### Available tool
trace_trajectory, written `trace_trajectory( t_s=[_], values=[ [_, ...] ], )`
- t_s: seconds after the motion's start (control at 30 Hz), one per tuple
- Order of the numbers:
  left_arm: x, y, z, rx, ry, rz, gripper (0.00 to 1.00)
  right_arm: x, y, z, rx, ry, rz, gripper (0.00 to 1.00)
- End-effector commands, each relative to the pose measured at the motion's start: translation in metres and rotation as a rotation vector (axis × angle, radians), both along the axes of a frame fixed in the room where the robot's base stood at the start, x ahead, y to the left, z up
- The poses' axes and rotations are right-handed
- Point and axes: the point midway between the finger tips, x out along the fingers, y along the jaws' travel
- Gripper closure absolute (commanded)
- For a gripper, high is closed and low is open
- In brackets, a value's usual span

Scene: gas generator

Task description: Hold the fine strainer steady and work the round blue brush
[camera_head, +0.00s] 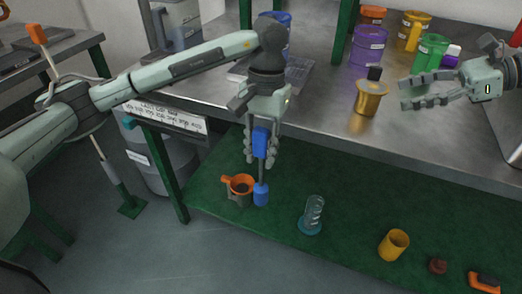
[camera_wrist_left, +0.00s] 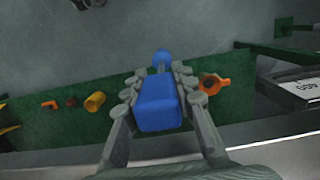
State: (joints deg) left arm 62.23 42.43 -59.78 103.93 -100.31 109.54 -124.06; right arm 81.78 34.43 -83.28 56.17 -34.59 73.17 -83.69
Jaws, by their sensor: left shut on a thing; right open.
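My left gripper (camera_head: 262,160) points down and is shut on the blue handle of the round blue brush (camera_head: 261,194). The brush hangs upright, its blue head low over the green lower shelf, just right of an orange-rimmed cup with a short handle (camera_head: 240,183). In the left wrist view the handle (camera_wrist_left: 158,105) fills the space between the fingers. A gold brimmed cup with a black grip (camera_head: 371,98) stands on the steel table. I cannot tell which of these two is the fine strainer. My right gripper (camera_head: 404,93) is open and empty, right of the gold cup, apart from it.
On the green shelf (camera_head: 290,240) stand a glass piece on a teal base (camera_head: 312,216), a yellow cup (camera_head: 393,245), a small brown piece (camera_head: 437,266) and an orange-black item (camera_head: 484,282). Purple (camera_head: 368,46) and green (camera_head: 431,52) containers stand on the table behind. A green leg (camera_head: 165,170) rises at left.

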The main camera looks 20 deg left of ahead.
Motion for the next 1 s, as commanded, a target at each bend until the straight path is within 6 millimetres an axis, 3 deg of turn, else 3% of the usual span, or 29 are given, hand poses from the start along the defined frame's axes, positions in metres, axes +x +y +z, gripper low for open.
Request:
trace_trajectory(
  t_s=[0.3,0.53,1.0],
  values=[
    [0.0,0.0,0.007,0.0,0.0,0.0,1.0,-0.004,0.042,-0.02,0.002,0.003,0.002,0.34],
    [0.0,0.0,-0.012,0.0,0.0,0.0,1.0,-0.005,0.069,-0.037,0.004,0.003,0.002,0.34],
    [0.0,0.0,-0.017,0.0,0.0,0.0,1.0,-0.006,0.082,-0.041,0.004,0.003,-0.001,0.34]
  ],
)
